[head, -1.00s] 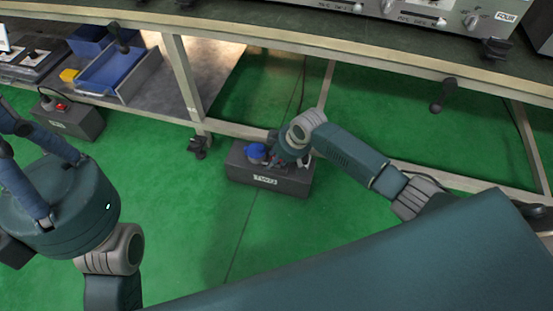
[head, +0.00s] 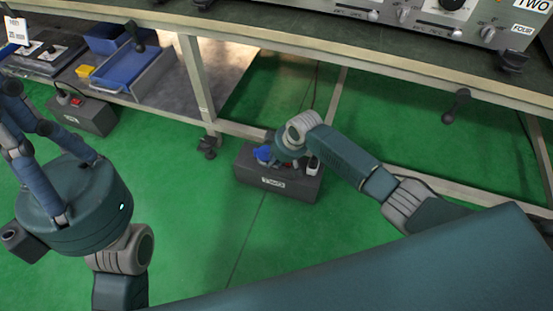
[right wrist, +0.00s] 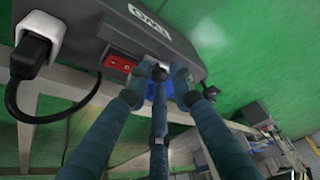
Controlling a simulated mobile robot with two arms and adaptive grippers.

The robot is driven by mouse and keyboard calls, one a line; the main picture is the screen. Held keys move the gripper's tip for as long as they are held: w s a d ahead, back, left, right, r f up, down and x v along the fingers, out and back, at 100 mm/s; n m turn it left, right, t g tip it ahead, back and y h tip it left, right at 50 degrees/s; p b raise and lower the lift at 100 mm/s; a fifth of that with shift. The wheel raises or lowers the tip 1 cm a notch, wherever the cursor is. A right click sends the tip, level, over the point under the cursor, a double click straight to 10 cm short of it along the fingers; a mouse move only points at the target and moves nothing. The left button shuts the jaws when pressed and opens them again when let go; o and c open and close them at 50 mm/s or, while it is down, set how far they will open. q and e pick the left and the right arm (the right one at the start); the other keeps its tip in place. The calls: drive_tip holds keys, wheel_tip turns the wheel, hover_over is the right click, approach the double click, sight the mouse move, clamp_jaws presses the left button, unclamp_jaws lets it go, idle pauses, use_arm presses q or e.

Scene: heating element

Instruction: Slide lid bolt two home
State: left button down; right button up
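A dark grey box marked TWO (head: 278,186) stands on the green floor under the bench. A blue part (head: 263,153) sits on its top; it also shows in the right wrist view (right wrist: 190,98), partly hidden behind my fingers. My right gripper (right wrist: 159,74) is at the box, its fingertips close together in front of the blue part, beside a red switch (right wrist: 119,62). I cannot tell whether they touch or hold anything. I cannot make out a bolt for certain. My left gripper (head: 14,100) is at the far left with fingers spread, seemingly empty and partly outside the frame.
A second dark box with a red switch (head: 84,112) stands at the left. The bench leg (head: 195,80) and low rail (head: 440,178) frame the space. Open green floor lies in front.

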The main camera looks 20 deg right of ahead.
drive_tip(key=shift+o, duration=0.5)
drive_tip(key=v, duration=1.2)
drive_tip(key=shift+s+f, duration=0.1)
